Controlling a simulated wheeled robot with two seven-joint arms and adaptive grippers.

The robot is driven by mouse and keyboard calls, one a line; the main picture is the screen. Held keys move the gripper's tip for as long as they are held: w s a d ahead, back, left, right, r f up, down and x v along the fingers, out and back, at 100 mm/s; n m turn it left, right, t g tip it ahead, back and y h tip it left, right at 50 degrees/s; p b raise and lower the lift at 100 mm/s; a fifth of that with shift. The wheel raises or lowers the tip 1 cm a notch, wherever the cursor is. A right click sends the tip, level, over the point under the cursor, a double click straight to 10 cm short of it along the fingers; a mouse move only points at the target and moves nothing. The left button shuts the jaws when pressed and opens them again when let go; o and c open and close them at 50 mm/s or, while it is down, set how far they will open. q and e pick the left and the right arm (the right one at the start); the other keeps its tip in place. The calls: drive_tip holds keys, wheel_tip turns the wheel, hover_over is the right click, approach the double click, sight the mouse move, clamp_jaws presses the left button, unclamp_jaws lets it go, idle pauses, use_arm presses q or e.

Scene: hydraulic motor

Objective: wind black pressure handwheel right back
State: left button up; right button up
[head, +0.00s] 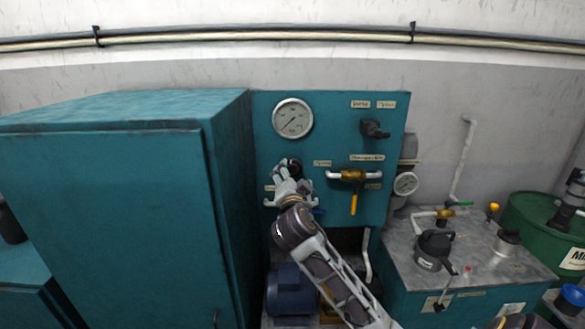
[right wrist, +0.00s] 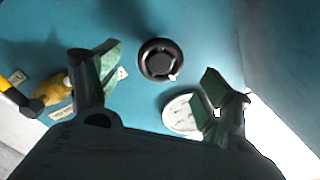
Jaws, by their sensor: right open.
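The black pressure handwheel (head: 292,163) is a round knob on the teal panel (head: 340,113), below the large gauge and partly hidden by my right gripper in the head view. My right gripper (head: 287,182) is open in front of it, its arm coming up from the lower right. In the right wrist view the handwheel (right wrist: 160,60) shows whole, ahead of and between the spread green-padded fingers (right wrist: 160,75). Nothing is between the fingers, and I see no contact with the handwheel. My left gripper is not in view.
A white pressure gauge (head: 292,118) sits above the handwheel. A brass valve with a yellow lever (head: 354,200) and another black knob (head: 374,129) are to its right. A large teal cabinet (head: 120,200) stands close on the left. A blue motor (head: 290,290) is below.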

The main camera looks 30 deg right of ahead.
sight(293, 170)
drive_tip(key=x, duration=0.3)
drive_tip(key=shift+w+d+p, duration=0.25)
drive_tip(key=shift+w+p, duration=0.1)
drive_tip(key=shift+p, duration=0.05)
drive_tip(key=shift+w+d, duration=0.3)
drive_tip(key=shift+w, duration=0.3)
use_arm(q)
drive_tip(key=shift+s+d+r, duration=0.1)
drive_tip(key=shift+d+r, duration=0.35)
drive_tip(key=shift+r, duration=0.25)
use_arm(e)
drive_tip(key=shift+w+d, duration=0.25)
drive_tip(key=shift+w, duration=0.1)
drive_tip(key=c, duration=1)
